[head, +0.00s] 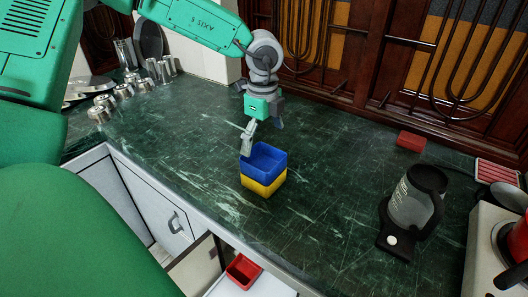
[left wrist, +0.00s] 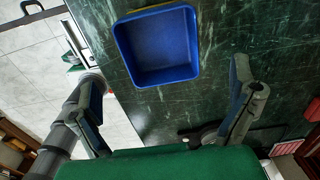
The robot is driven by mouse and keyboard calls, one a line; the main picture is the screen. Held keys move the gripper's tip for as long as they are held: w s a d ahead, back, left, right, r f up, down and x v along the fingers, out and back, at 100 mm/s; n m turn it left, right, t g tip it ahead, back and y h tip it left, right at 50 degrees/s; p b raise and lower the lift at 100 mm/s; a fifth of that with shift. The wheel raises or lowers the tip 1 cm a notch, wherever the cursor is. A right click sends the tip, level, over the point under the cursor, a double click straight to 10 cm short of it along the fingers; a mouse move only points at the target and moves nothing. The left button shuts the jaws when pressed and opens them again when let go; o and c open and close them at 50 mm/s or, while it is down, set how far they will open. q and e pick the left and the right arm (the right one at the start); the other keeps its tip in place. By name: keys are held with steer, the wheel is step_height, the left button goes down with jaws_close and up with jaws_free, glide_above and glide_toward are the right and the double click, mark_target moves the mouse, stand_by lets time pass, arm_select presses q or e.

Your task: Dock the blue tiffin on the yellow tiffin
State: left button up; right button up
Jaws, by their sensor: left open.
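The blue tiffin (head: 264,160), an open square box, sits on top of the yellow tiffin (head: 263,184) on the green marble counter. The two look lined up, with the yellow one showing below the blue. In the left wrist view the blue tiffin (left wrist: 158,46) shows its empty inside, and only a thin yellow edge shows at its rim. My left gripper (head: 249,137) is above and just behind the blue tiffin. In the left wrist view its fingers (left wrist: 168,112) are spread wide with nothing between them. My right gripper is not in view.
A glass kettle (head: 414,200) stands on the counter to the right. A red box (head: 411,141) lies near the back wall. Metal cups (head: 104,103) stand at the far left. The counter around the tiffins is clear.

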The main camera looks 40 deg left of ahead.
arm_select(q)
step_height(320, 180, up, 4)
steer(key=shift+f, duration=0.1)
stand_by(0.7)
